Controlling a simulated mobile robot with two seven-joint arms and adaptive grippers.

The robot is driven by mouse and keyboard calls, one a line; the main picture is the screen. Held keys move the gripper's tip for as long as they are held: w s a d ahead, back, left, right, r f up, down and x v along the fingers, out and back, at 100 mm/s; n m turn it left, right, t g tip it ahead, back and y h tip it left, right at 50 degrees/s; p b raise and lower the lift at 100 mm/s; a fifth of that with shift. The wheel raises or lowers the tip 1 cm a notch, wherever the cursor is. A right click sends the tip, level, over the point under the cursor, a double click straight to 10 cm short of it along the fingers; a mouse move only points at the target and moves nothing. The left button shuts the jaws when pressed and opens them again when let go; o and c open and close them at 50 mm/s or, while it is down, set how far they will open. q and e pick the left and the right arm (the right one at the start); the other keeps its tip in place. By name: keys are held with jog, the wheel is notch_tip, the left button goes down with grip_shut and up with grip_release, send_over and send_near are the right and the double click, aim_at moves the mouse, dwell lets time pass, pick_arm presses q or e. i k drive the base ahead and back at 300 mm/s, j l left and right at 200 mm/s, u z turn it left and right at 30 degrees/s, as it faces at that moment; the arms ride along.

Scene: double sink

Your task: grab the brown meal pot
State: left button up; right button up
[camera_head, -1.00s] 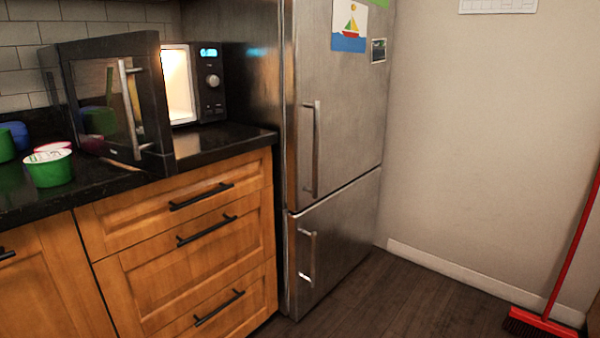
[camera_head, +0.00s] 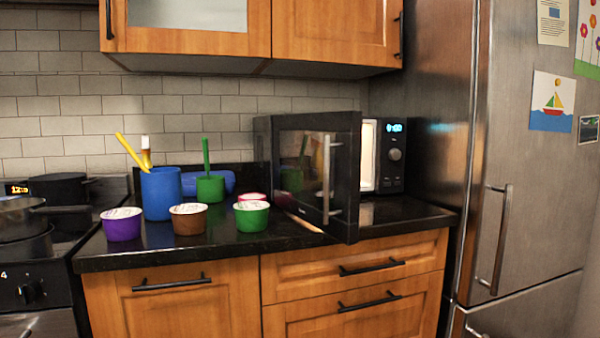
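The brown meal pot (camera_head: 188,220) is a small round cup with a pale printed lid. It stands upright on the black countertop (camera_head: 160,254), near the front edge. A purple pot (camera_head: 122,225) stands to its left and a green pot (camera_head: 252,217) to its right, each apart from it. The blue cup (camera_head: 162,193) stands close behind it. Neither of my grippers is in view.
The microwave (camera_head: 385,157) stands at the right with its door (camera_head: 318,170) swung open over the counter. A red-rimmed pot (camera_head: 251,197), a green cup (camera_head: 211,188) and a brown stick (camera_head: 303,222) are near the pots. A stove (camera_head: 40,270) is at the left, a steel fridge (camera_head: 520,170) at the right.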

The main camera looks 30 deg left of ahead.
aim_at(188, 219)
jog(key=u, duration=1.55)
